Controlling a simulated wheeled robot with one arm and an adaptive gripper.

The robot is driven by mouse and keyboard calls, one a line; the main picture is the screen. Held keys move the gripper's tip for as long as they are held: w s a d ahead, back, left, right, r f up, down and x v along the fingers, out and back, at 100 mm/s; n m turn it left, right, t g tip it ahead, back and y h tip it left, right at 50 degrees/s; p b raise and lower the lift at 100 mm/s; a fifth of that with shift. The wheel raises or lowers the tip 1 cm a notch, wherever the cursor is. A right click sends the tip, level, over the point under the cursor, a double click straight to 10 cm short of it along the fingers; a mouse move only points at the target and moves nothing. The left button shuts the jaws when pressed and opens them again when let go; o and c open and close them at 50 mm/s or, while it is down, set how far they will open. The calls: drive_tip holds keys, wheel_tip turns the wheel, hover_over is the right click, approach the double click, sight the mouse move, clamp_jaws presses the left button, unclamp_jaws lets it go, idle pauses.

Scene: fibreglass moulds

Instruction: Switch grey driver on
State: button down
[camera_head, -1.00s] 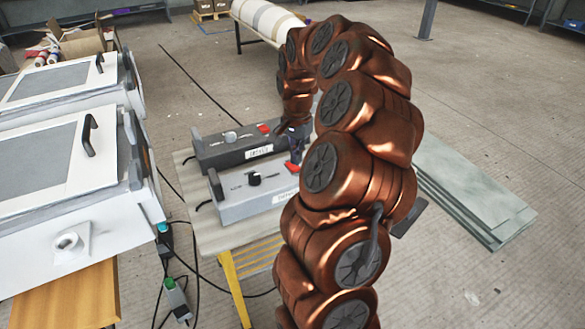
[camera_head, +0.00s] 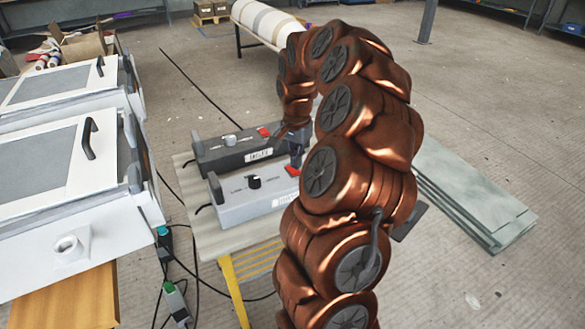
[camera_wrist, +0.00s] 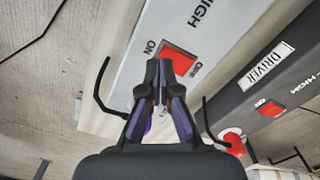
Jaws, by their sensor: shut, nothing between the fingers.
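The light grey driver box (camera_head: 253,200) lies on a small table, with a black knob on top and a red switch (camera_head: 292,170) at its right end. The wrist view shows the light grey box (camera_wrist: 150,30) with its red switch (camera_wrist: 181,60) between the ON and OFF marks. My gripper (camera_head: 295,162) points down over that end of the box. Its fingers (camera_wrist: 159,66) are shut and empty, with the tips at the ON side of the switch and covering part of it. I cannot tell whether they touch it or which way the switch is tipped.
A dark grey box (camera_head: 225,158) with its own red switch (camera_wrist: 269,108) and a DRIVER label stands close beside the light one. White mould units (camera_head: 50,210) stand at the left. Flat grey sheets (camera_head: 470,195) lie on the floor at the right.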

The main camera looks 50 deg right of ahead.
sight(296, 172)
drive_tip(key=shift+f+b, duration=0.8)
drive_tip(key=shift+f, duration=0.4)
idle(1.2)
drive_tip(key=shift+r, duration=0.1)
drive_tip(key=shift+r+p, duration=0.7)
drive_tip(key=shift+r, duration=2.8)
